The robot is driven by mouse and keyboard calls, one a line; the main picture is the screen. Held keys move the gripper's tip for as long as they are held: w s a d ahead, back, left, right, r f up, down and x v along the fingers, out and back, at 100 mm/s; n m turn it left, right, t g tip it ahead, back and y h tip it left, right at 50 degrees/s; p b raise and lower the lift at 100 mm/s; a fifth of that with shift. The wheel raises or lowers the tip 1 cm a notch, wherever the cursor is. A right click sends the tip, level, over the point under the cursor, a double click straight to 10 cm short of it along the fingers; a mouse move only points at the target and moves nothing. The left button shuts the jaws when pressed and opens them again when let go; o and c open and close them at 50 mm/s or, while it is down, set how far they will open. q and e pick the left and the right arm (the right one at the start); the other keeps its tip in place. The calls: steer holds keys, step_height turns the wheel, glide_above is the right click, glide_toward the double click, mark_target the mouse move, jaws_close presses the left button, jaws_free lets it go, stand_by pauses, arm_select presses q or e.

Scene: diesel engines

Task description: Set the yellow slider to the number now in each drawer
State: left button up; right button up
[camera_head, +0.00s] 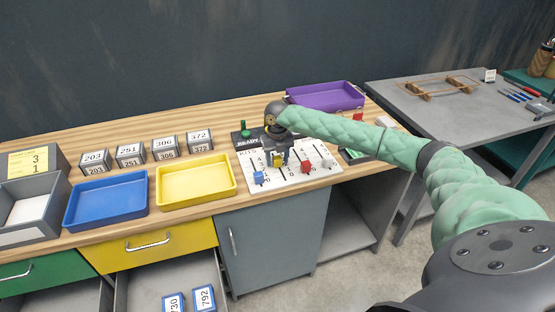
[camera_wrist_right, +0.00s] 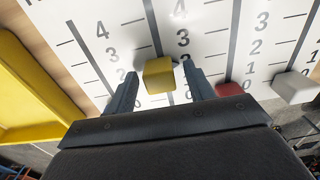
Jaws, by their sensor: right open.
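The white board (camera_head: 292,178) has number scales and coloured sliders. The yellow slider (camera_wrist_right: 158,75) stands on its track between my right gripper's two fingers (camera_wrist_right: 163,85); it looks close to the left finger, but I cannot tell whether they touch. It sits below the printed 3, around the 2 or lower; its exact mark is unclear. In the head view the yellow slider (camera_head: 279,158) is just below my open right gripper (camera_head: 279,146). The yellow drawer (camera_head: 150,243) looks shut. An open drawer below holds two blue number blocks (camera_head: 188,302). My left gripper is out of view.
Beside the yellow slider are blue (camera_head: 258,178), red (camera_head: 306,168) and white (camera_head: 327,163) sliders. A green button (camera_head: 245,130) is behind the board. A yellow tray (camera_head: 196,181), a blue tray (camera_head: 105,200) and several numbered blocks stand left. A purple tray (camera_head: 325,96) is behind.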

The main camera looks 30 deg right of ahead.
mark_target(278, 158)
arm_select(q)
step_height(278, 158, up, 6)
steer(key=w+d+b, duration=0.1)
steer(key=b, duration=0.1)
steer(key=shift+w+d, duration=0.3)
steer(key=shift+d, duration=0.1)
arm_select(e)
steer(key=shift+r, duration=3.75)
